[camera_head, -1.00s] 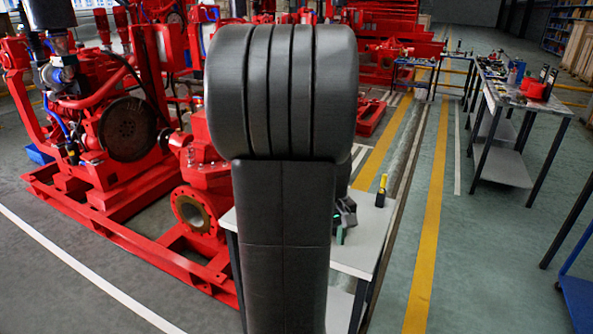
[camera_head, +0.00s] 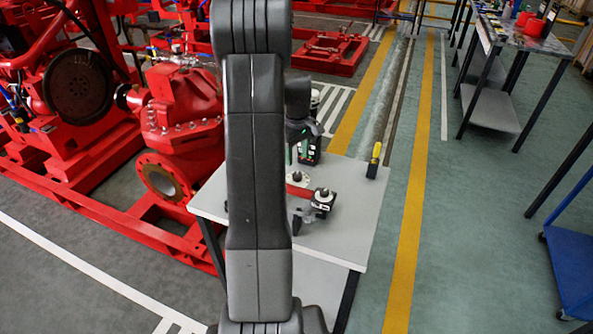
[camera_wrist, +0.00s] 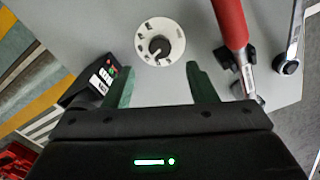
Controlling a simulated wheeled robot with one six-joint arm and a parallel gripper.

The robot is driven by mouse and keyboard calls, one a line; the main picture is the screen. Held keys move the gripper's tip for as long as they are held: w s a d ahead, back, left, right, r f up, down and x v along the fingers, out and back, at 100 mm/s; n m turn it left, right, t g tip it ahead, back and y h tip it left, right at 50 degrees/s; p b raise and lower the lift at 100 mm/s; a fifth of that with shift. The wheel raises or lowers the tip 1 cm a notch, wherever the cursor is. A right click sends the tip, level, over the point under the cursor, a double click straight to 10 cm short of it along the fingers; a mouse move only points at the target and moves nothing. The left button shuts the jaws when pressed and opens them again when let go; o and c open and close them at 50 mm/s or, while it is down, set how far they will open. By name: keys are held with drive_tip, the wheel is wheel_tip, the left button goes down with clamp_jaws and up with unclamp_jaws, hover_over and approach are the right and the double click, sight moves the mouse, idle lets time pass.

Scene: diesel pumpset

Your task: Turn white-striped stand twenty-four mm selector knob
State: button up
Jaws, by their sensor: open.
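In the wrist view a round white dial plate (camera_wrist: 145,52) with dark marks carries a black selector knob (camera_wrist: 160,46) with a pale stripe. The knob is near the top middle. The plate also shows on the table in the head view (camera_head: 299,179), small. My gripper (camera_wrist: 159,68) is open, its two green fingers spread wide and empty. In the wrist picture the knob lies just beyond the fingertips, between their lines, with no visible contact. In the head view my arm hides part of the table, and the fingers are hard to make out.
A red-handled tool (camera_wrist: 230,22) lies right of the dial, with a metal wrench (camera_wrist: 294,42) farther right. A black box with white labels (camera_wrist: 103,78) is by the left finger. The grey table (camera_head: 345,225) has a yellow-black item (camera_head: 375,158) at its right edge.

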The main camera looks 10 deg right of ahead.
sight(297, 174)
wheel_tip(297, 174, down, 8)
drive_tip(key=shift+f, duration=0.1)
drive_tip(key=shift+c, duration=0.2)
drive_tip(key=c, duration=0.9)
